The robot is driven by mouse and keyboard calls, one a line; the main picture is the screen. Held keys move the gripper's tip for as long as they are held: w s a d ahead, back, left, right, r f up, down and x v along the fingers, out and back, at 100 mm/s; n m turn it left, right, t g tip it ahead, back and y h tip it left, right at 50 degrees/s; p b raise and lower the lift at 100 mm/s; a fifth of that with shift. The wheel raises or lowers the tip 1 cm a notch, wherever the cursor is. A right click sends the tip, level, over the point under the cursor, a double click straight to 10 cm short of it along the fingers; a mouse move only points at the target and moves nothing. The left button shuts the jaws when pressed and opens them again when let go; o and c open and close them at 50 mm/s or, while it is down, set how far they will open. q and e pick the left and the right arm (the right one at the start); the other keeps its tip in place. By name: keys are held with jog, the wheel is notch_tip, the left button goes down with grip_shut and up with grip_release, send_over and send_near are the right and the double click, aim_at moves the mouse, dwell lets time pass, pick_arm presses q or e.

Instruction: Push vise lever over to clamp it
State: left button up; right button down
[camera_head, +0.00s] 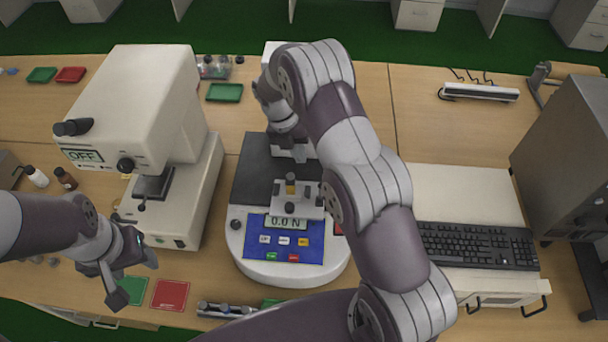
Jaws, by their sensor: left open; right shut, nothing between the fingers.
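The force tester (244,272) stands in the middle of the bench, with a blue panel and a display reading 0.0 N. A small light grey vise (312,207) sits behind the display, with a small yellow-brown piece (290,186) upright at its middle. I cannot make out the vise lever clearly or tell its position. My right arm arches over the tester from the right. My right gripper (292,150) points down just behind the vise, shut and empty; its fingertips are hard to make out, and so is any contact. My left gripper (134,278) is open and empty, low at the left.
A white hardness tester (140,110) reading OFF stands left of the force tester. A green card (130,290) and red card (170,295) lie at the front left. A keyboard (478,246) and grey cabinet (568,145) are on the right. The back right bench is mostly clear.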

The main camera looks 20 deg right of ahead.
jog(key=shift+w, duration=0.1)
jog(key=b+x, duration=0.7)
jog(key=x, duration=0.3)
jog(key=shift+d, duration=0.1)
dwell(0.3)
